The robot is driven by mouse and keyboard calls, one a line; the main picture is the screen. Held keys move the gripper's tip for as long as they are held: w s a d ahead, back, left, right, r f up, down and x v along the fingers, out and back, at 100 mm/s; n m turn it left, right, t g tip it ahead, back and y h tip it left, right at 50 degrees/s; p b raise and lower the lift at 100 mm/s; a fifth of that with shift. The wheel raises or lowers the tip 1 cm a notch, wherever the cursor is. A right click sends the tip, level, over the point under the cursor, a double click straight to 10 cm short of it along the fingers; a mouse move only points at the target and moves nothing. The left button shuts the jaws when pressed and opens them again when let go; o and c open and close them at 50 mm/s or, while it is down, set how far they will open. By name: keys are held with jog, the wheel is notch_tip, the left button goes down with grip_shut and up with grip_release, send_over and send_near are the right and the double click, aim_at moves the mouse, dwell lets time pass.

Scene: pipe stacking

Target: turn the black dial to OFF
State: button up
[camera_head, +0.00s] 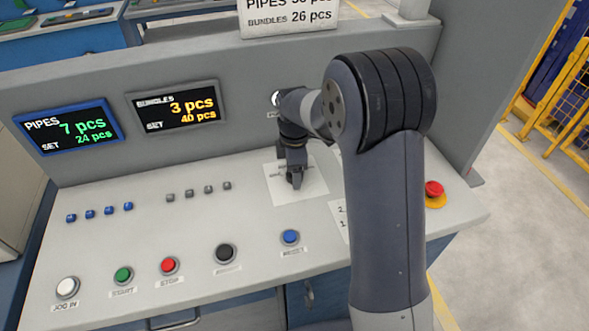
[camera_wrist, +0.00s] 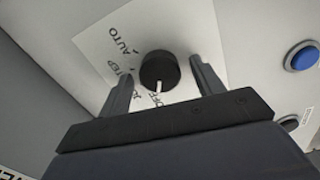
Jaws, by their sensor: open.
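The black dial (camera_wrist: 154,66) sits on a white label plate (camera_wrist: 95,47) in the wrist view. AUTO and STEP are printed on its left side, with partly hidden lettering below. The dial's white mark points down in that view, toward lettering that looks like OFF. My gripper (camera_wrist: 160,69) is open, with one finger on each side of the dial and visible gaps to it. In the head view my gripper (camera_head: 294,182) is over the white plate (camera_head: 312,186), pointing down, and the dial cannot be made out there.
The sloping panel holds a blue button (camera_head: 290,237), a black button (camera_head: 225,252) and a red emergency stop (camera_head: 434,188). Small blue and grey switches sit further left. Two display screens (camera_head: 68,127) are on the upright wall behind. My arm covers part of the panel's right side.

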notch_tip(320, 180, up, 11)
jog(key=shift+f+b, duration=0.2)
jog(key=shift+b, duration=0.1)
notch_tip(320, 180, down, 11)
jog(key=shift+r+p, duration=0.1)
jog(key=shift+p, duration=0.25)
dwell(0.4)
dwell(0.3)
